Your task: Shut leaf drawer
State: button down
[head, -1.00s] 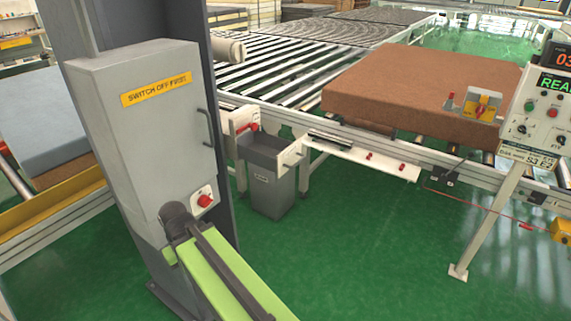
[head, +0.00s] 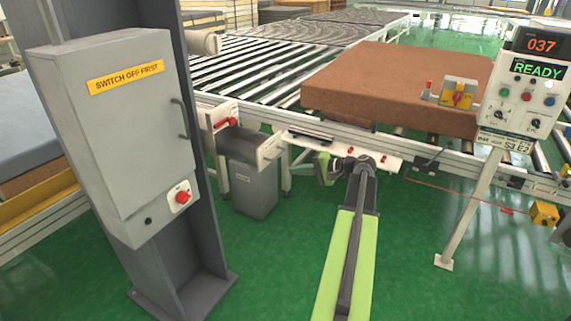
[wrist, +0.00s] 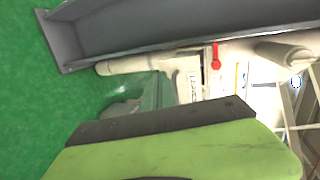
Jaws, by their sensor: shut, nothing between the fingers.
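A white, shelf-like piece with small red knobs (head: 390,162) sticks out below the conveyor's front rail, under the brown mattress. It looks like the leaf drawer, pulled out, but its label cannot be read. My arm covers its middle. My gripper (head: 323,168) is at the end of my green arm, in front of the left part of this piece; I cannot tell whether they touch. It is shut and empty. In the wrist view, green and black parts of mine fill the bottom, with white panels and a red knob (wrist: 216,58) beyond.
A grey bin (head: 254,190) stands left of my gripper, beside a white box with a red handle (head: 222,118). A grey switch cabinet (head: 110,140) on a column is at left. The control stand (head: 470,220) is at right. Green floor between is clear.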

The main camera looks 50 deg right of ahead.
jog(key=s+d+r+m+t+h, duration=0.1)
jog(key=s+d+r+t, duration=0.1)
jog(key=s+d, duration=0.35)
jog(key=b+x, duration=0.3)
jog(key=x, duration=1.2)
jog(key=shift+d, duration=0.25)
jog(key=shift+w+r, duration=0.1)
jog(key=shift+r, duration=0.05)
